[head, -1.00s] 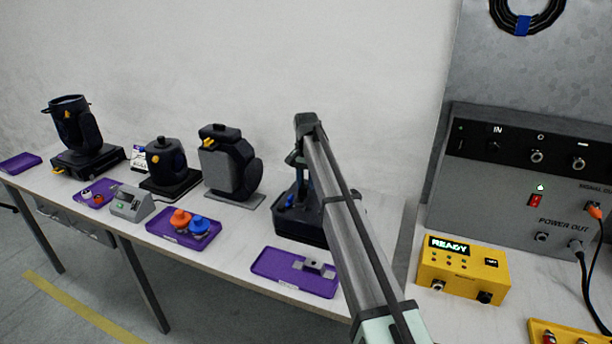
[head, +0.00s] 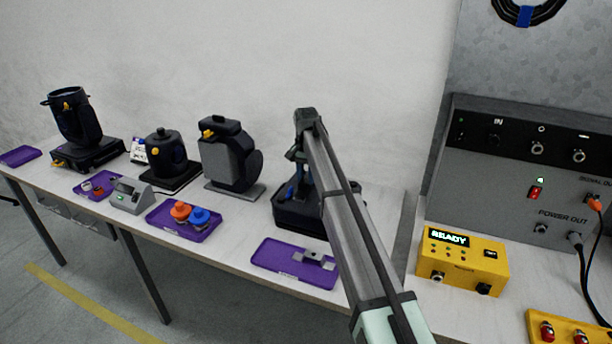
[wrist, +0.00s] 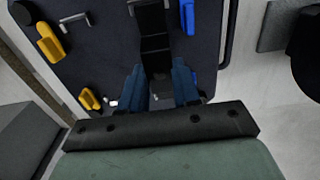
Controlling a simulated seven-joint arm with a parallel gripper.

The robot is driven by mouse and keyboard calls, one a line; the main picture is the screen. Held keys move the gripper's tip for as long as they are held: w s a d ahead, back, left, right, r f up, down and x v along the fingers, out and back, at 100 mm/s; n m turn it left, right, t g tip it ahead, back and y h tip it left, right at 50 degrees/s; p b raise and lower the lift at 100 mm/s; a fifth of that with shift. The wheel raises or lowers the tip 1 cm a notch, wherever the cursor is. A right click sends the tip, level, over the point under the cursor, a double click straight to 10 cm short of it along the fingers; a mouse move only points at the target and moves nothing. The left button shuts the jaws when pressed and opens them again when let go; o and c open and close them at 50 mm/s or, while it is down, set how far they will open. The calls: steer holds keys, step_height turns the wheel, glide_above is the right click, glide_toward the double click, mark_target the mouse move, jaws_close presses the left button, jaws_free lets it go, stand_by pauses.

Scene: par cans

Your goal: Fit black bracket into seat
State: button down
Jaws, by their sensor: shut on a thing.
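In the wrist view, my gripper (wrist: 159,82) has its two blue fingers on either side of a narrow black piece, which looks like the black bracket (wrist: 155,44). The gripper is shut on it, over the dark top of a fixture (wrist: 100,50). A grey U-shaped edge (wrist: 134,8) lies at the bracket's far end; it may be the seat, but I cannot tell whether the bracket touches it. In the head view, the dark fixture (head: 290,216) stands on the bench behind my arm, which hides much of it and the bracket.
The fixture top carries yellow latches (wrist: 50,44) and a blue part (wrist: 187,15). A purple tray (head: 270,252) with a grey metal piece (head: 318,260) lies in front of the fixture. A grey-and-black unit (head: 228,155) stands left; a yellow READY box (head: 460,262) stands right.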

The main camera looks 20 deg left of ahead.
steer(key=shift+f, duration=0.7)
steer(key=c, duration=0.7)
jaws_free()
steer(key=shift+c, duration=0.2)
step_height(320, 180, up, 14)
